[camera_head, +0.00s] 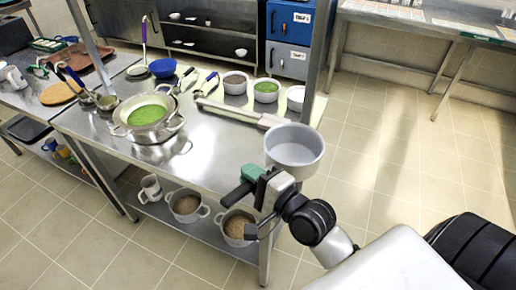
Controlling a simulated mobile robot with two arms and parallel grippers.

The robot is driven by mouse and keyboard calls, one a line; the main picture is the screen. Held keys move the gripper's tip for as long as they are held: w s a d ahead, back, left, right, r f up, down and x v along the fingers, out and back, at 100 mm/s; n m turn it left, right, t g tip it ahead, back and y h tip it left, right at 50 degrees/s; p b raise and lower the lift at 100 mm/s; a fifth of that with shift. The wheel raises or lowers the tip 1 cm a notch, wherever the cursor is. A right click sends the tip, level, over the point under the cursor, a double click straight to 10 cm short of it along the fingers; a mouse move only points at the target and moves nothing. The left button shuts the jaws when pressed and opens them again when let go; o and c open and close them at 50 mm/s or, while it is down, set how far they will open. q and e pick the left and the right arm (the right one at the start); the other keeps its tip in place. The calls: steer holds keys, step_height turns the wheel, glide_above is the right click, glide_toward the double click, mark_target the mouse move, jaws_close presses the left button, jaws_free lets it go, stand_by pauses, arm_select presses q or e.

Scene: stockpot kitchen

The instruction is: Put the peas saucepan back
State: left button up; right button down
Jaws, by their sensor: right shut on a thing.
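A grey saucepan (294,146) is held in the air by the right front corner of the steel table; its visible inside looks empty. My right gripper (264,184) is shut on what looks like its dark handle (234,196), which sticks out to the lower left. A green part shows at the gripper. My left gripper is not in view.
The steel table (215,150) holds a large pot (147,133) of green soup, a blue bowl (162,67), a bowl with green contents (266,86) and a long metal tool (235,113). Pots (186,206) stand on its lower shelf. Floor at right is clear.

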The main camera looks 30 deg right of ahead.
steer(key=shift+w+a+f+n+g+y+b, duration=0.35)
steer(key=shift+w+a+f+n+y+b, duration=0.35)
steer(key=shift+w+f, duration=1.3)
steer(key=shift+w+a+f+n+g+y+b, duration=0.45)
steer(key=shift+w+a+f+y+b, duration=0.65)
steer(key=shift+w, duration=1.15)
steer(key=shift+w+a+f+n+g+y+b, duration=0.35)
steer(key=shift+w+f+n+y+b, duration=0.45)
steer(key=shift+w+f, duration=1.4)
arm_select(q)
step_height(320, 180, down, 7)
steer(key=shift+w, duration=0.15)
arm_select(e)
steer(key=shift+a+m+h, duration=0.1)
steer(key=shift+m+h, duration=0.15)
steer(key=shift+h, duration=0.05)
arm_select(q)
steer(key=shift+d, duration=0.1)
arm_select(e)
steer(key=shift+s, duration=0.1)
steer(key=shift+f+b, duration=0.15)
steer(key=shift+b, duration=0.2)
steer(key=c, duration=1.1)
jaws_free()
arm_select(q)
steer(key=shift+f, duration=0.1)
